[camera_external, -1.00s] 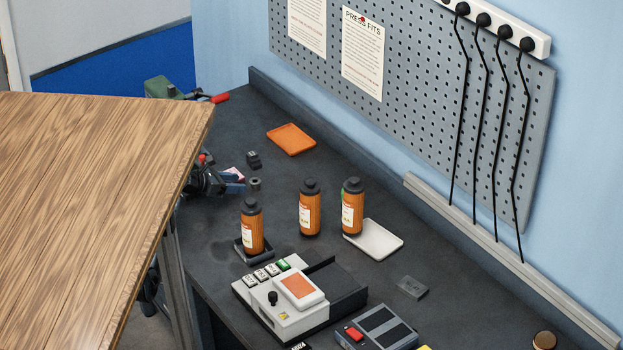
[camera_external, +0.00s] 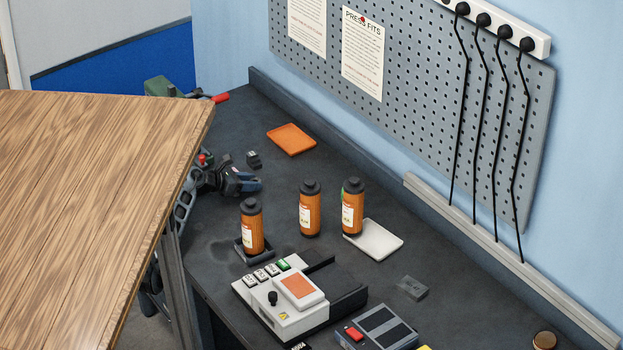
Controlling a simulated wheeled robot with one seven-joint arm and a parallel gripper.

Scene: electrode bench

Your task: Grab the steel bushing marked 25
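My gripper (camera_external: 252,184), dark with blue finger parts, is low over the bench at the left, behind the orange bottles. It covers the spot where a small grey ring-shaped piece stood. That piece, possibly the steel bushing, is now hidden behind or between the fingers. I cannot tell whether the fingers are open or shut on it. A small dark piece (camera_external: 253,159) sits on the bench just beyond the gripper. No marking 25 is readable on either piece.
Three orange bottles (camera_external: 310,208) stand nearby, one in a dark holder. An orange tray (camera_external: 291,139) lies beyond, a white tray (camera_external: 380,243) to the right. A white device (camera_external: 283,303) and a grey block (camera_external: 412,288) are in front. A wooden tabletop (camera_external: 90,200) blocks the left side.

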